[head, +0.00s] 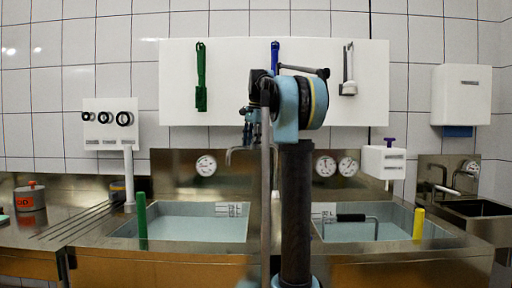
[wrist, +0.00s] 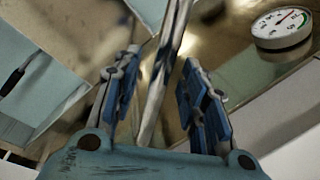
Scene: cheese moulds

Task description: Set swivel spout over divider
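The swivel spout (head: 236,153) is a thin grey metal tube at the back wall, above the left basin's right end in the head view. In the wrist view the spout (wrist: 165,75) runs between my fingers. My gripper (wrist: 163,95) is open around it, with gaps beside the tube. In the head view my gripper (head: 250,122) is just above the spout's bend. The divider (head: 256,215) is the steel strip between the left basin (head: 190,228) and the right basin (head: 385,230); my arm hides most of it.
A green post (head: 142,215) and a yellow post (head: 418,224) stand at the basins' outer ends. A black-handled tool (head: 352,217) lies at the right basin. Dial gauges (head: 206,165) line the back panel; one gauge (wrist: 282,27) is close to my right finger. Tools hang above.

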